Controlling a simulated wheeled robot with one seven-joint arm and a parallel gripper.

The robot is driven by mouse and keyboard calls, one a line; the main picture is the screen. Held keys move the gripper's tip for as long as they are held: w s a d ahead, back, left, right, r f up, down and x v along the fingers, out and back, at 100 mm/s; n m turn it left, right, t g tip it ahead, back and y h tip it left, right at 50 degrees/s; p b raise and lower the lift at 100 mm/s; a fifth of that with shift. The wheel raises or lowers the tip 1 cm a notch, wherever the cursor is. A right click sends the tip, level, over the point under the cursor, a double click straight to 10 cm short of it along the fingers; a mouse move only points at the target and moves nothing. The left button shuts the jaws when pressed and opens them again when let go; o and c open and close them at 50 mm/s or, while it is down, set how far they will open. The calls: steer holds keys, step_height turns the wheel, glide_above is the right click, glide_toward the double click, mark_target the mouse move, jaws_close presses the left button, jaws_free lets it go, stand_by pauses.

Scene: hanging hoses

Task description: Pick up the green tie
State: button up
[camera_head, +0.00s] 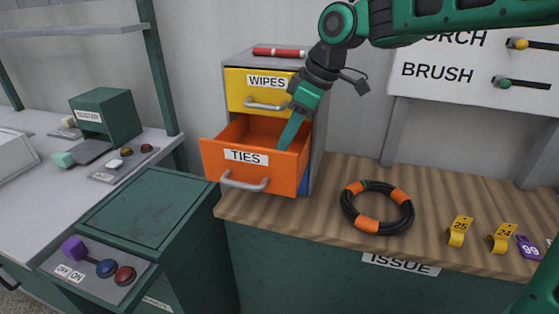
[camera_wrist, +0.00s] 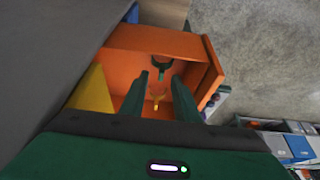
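The green tie (camera_wrist: 161,67) lies inside the open orange TIES drawer (camera_head: 213,160), as the wrist view shows. It is a small dark green curved piece, just past the tips of my fingers. A yellow tie (camera_wrist: 157,98) lies in the same drawer and shows between my fingers. My gripper (camera_wrist: 160,76) is open, with a gap between its two green fingers and nothing held. In the head view my gripper (camera_head: 286,145) points down into the drawer; the drawer's front wall hides the ties there.
The yellow WIPES drawer (camera_head: 248,90) is shut above, with a red marker-like cylinder (camera_head: 279,52) on the cabinet top. A black and orange hose coil (camera_head: 377,207) and yellow tags (camera_head: 460,231) lie on the wooden counter (camera_head: 290,213). The drawer walls stand close around my fingers.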

steer(key=shift+x, duration=1.55)
jaws_close()
step_height(320, 180, up, 18)
stand_by(0.8)
